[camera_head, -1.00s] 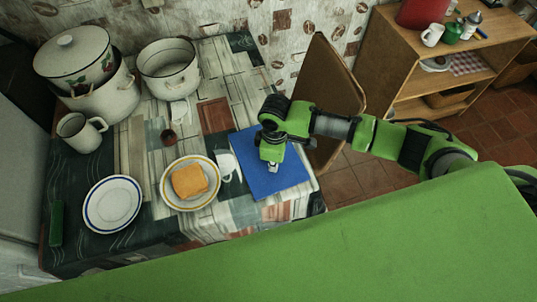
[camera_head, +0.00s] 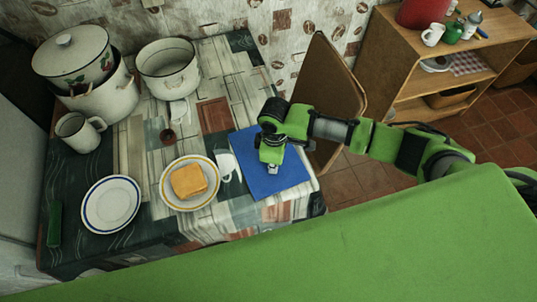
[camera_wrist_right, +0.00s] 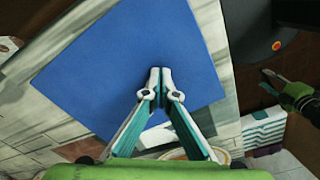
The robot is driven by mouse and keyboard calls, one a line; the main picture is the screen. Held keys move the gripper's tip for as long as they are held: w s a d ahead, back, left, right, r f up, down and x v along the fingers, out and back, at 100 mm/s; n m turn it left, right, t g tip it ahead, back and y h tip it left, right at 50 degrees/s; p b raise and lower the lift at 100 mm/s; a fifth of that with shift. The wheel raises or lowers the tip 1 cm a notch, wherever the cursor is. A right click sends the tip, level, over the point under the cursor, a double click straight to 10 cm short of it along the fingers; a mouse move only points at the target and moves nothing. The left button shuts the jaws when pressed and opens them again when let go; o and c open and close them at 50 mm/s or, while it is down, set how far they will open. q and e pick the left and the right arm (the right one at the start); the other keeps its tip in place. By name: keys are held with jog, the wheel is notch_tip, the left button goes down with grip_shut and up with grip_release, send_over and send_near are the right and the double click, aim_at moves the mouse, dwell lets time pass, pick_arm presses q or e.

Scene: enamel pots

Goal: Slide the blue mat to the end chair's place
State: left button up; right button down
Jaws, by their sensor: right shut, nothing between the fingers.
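The blue mat (camera_head: 282,181) lies flat on the table at its right end, beside the brown chair (camera_head: 326,85). It fills much of the right wrist view (camera_wrist_right: 125,60). My right gripper (camera_head: 273,170) is over the mat, shut and empty, its fingertips pointing down at it. In the right wrist view the closed fingertips (camera_wrist_right: 160,72) are over the mat's lower right part. I cannot tell for certain whether they touch it. My left gripper is not in view.
A plate with toast (camera_head: 190,182) stands left of the mat, with a white cup (camera_head: 227,165) between them. An empty plate (camera_head: 110,204), a mug (camera_head: 80,131) and enamel pots (camera_head: 168,69) stand farther left. A shelf (camera_head: 440,70) stands behind right.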

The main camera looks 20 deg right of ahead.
jog(key=shift+w+a+b, duration=0.1)
jog(key=shift+w+b, duration=0.2)
jog(key=shift+w, duration=1.35)
jog(key=shift+w+a+b, duration=0.1)
jog(key=shift+w+b, duration=0.65)
jog(key=shift+w, duration=0.95)
jog(key=shift+w+a+f+b, duration=0.15)
jog(key=shift+w+b, duration=0.85)
jog(key=shift+w, duration=0.6)
jog(key=shift+w, duration=0.1)
